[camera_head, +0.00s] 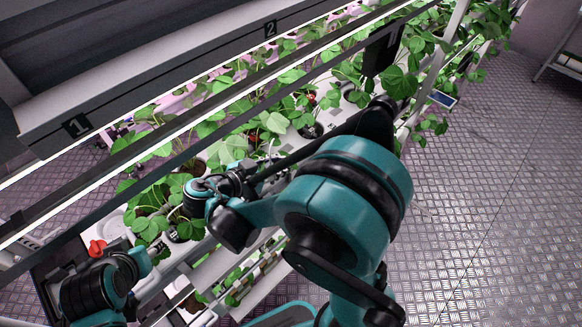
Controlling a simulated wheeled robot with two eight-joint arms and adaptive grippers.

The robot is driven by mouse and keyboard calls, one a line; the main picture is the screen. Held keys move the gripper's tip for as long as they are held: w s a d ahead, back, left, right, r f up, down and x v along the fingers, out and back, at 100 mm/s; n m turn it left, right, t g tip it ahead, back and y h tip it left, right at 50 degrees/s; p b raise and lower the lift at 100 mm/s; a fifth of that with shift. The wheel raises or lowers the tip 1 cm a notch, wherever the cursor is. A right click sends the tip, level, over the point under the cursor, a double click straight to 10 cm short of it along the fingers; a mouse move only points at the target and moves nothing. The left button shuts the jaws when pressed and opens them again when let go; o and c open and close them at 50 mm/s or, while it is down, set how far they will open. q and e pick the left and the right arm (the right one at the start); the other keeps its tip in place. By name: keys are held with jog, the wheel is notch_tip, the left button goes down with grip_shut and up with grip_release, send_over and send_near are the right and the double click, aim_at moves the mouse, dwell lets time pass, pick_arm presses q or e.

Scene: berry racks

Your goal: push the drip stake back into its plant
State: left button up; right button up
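Strawberry plants (235,150) with broad green leaves grow in a row along a white trough (118,232) on the rack. I cannot make out the drip stake; leaves and my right arm cover much of the row. My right arm crosses the middle of the picture and bends back toward the plants. Its gripper (262,167) is small and partly hidden among the leaves, and I cannot tell whether it is open or holds anything.
Dark rack beams with bright light strips run diagonally above the plants, with number plates 1 (77,125) and 2 (271,28). A red part (97,248) sits by the trough's left end. A lower tier (262,283) holds more plants. The metal floor (490,190) at right is clear.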

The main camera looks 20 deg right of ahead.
pick_arm(q)
jog(key=shift+f+b, duration=0.8)
jog(key=shift+f, duration=0.05)
pick_arm(e)
jog(key=w+a, duration=0.1)
jog(key=w, duration=0.1)
jog(key=w+a+f, duration=0.1)
jog(key=w+a, duration=0.1)
jog(key=w, duration=0.1)
jog(key=w+a+f, duration=0.1)
jog(key=w, duration=0.1)
jog(key=shift+w+a+f, duration=0.2)
jog(key=shift+a, duration=0.15)
pick_arm(q)
jog(key=shift+f+b, duration=1.05)
pick_arm(e)
jog(key=shift+f, duration=1.2)
pick_arm(q)
jog(key=shift+f+b, duration=0.35)
jog(key=shift+b, duration=0.05)
pick_arm(e)
jog(key=shift+f, duration=0.2)
pick_arm(q)
jog(key=shift+f+b, duration=0.5)
pick_arm(e)
jog(key=shift+f, duration=0.45)
